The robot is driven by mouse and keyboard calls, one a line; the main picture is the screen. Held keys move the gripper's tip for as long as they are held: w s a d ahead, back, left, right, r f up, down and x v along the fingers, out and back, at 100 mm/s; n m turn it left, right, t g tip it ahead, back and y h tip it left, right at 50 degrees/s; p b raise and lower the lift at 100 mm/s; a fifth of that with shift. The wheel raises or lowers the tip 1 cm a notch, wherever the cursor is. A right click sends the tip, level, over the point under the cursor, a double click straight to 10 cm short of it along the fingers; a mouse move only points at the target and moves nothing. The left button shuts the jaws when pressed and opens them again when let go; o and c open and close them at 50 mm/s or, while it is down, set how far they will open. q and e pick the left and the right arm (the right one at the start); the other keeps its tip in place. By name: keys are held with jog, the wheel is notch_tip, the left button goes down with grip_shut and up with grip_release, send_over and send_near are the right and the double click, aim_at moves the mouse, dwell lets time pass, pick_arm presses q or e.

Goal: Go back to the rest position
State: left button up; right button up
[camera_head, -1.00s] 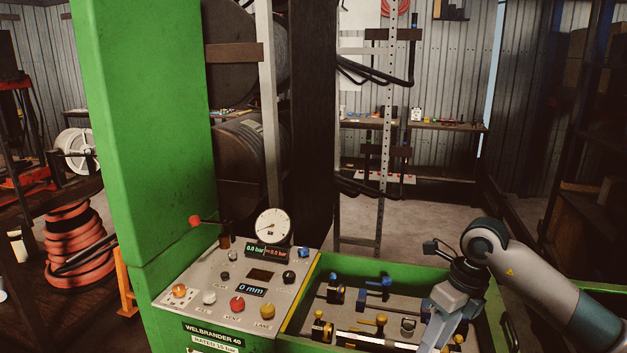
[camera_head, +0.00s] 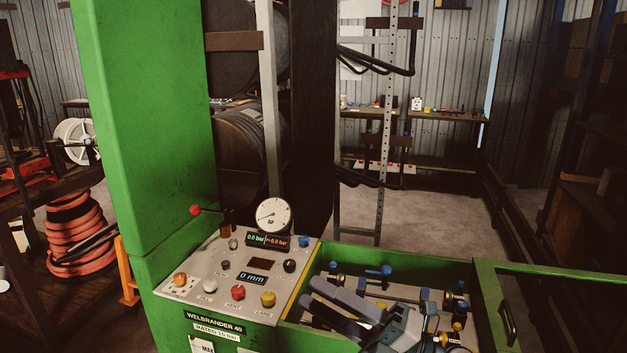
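My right gripper (camera_head: 312,291) reaches in from the lower right over the green-walled tray (camera_head: 405,257). Its fingers point left toward the control panel, above the fittings. The two fingers look spread apart, with nothing seen between them. The gripper covers part of the tray's contents. My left gripper is not in view. The green crimper's control panel (camera_head: 214,268) has a round gauge (camera_head: 273,215), several buttons and a lever with a red knob (camera_head: 195,210). Its small display reads 0 mm.
Several blue- and yellow-ended fittings (camera_head: 378,271) lie in the tray. A green frame with a dark handle (camera_head: 508,322) stands at the right. A tall green column (camera_head: 150,130) rises at the left, near a coiled red hose (camera_head: 75,235). Open floor (camera_head: 430,215) shows behind the tray.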

jog(key=w+d+f+m+t+h, duration=0.25)
jog(key=d+m+t+h, duration=0.4)
jog(key=m, duration=0.45)
jog(key=w+d+f+m+t+h, duration=0.2)
jog(key=d+f+m+t+h, duration=0.2)
jog(key=d+m+t+h, duration=0.45)
jog(key=s+d+f+m+g+h, duration=0.3)
jog(key=f+m+g, duration=0.15)
jog(key=f, duration=0.35)
jog(key=s+d+f+m+g+h, duration=0.25)
jog(key=f+m+h, duration=0.2)
jog(key=f, duration=0.35)
jog(key=s+f+m+g+y, duration=0.1)
jog(key=s+f+m+g, duration=0.1)
jog(key=s+f+g, duration=0.65)
jog(key=s+f+m+g, duration=0.25)
jog(key=s+f, duration=0.65)
jog(key=s, duration=0.9)
notch_tip(320, 180, down, 29)
jog(key=s+n+g, duration=0.1)
jog(key=s+g, duration=0.1)
jog(key=s+d+f, duration=0.1)
jog(key=s+f, duration=0.7)
jog(key=f, duration=0.1)
jog(key=s+d+f+g, duration=0.1)
jog(key=s+d+f, duration=0.1)
jog(key=s+f, duration=0.7)
jog(key=shift+s+d+b, duration=0.25)
jog(key=shift+d+b, duration=0.05)
jog(key=shift+b, duration=0.15)
